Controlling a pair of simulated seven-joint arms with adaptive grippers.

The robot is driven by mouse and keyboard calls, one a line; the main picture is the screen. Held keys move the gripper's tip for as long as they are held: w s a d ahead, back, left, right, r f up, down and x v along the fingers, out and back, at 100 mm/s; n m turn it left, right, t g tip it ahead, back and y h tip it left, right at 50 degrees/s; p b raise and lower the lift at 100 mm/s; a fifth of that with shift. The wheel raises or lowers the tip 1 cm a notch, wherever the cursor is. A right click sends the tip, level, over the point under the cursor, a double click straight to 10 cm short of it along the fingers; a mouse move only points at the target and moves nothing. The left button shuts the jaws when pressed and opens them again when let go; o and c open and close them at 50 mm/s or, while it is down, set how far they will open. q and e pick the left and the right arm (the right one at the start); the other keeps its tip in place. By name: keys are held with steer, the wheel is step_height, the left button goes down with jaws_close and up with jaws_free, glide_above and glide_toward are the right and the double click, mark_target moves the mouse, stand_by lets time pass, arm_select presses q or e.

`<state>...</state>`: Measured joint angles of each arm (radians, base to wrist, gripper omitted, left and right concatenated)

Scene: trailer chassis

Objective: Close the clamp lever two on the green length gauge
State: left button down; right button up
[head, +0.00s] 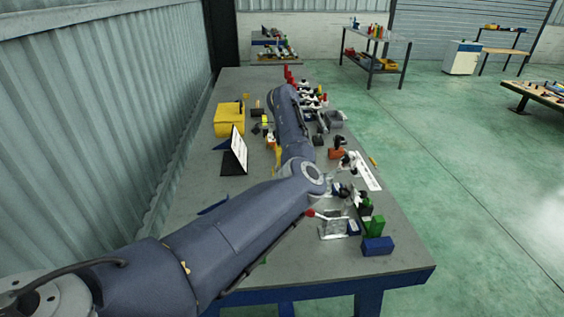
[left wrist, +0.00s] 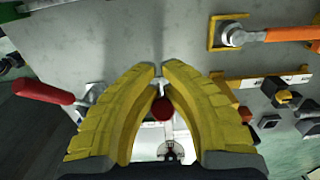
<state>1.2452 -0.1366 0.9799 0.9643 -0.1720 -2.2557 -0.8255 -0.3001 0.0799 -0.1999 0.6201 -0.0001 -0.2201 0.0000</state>
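In the left wrist view my left gripper (left wrist: 157,68) has two yellow fingers, wide apart at the base and close at the tips. A metal lever with a red knob (left wrist: 162,110) lies between them; whether the fingers press on it is unclear. A red-handled lever (left wrist: 45,92) lies left of the fingers. A green edge (left wrist: 10,8) shows at the top left corner; I cannot tell whether it is the green length gauge. In the head view my left forearm (head: 292,125) reaches along the table, and its gripper is hidden. My right gripper is in neither view.
An orange-handled clamp (left wrist: 285,34) sits right of the fingers. In the head view, a yellow box (head: 229,120) and a tilted panel (head: 238,150) stand left of my arm. Green blocks (head: 374,226) and a blue block (head: 378,246) stand near the table's front right corner.

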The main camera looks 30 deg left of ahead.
arm_select(q)
steer(key=shift+d+r, duration=0.1)
steer(key=shift+w+d+r, duration=0.9)
steer(key=shift+d+r, duration=0.05)
steer(key=shift+d, duration=0.25)
steer(key=shift+w+d+r, duration=0.35)
steer(key=shift+w+d, duration=0.15)
steer(key=shift+d, duration=0.2)
steer(key=shift+w+d+r, duration=0.3)
steer(key=shift+w+d, duration=0.15)
steer(key=shift+d, duration=0.25)
steer(key=shift+w+d, duration=0.1)
steer(key=shift+d, duration=0.05)
steer(key=shift+w+d+r, duration=0.2)
steer(key=shift+w+d, duration=0.3)
steer(key=shift+d, duration=0.3)
step_height(320, 180, up, 8)
stand_by(0.5)
steer(key=shift+a, duration=0.15)
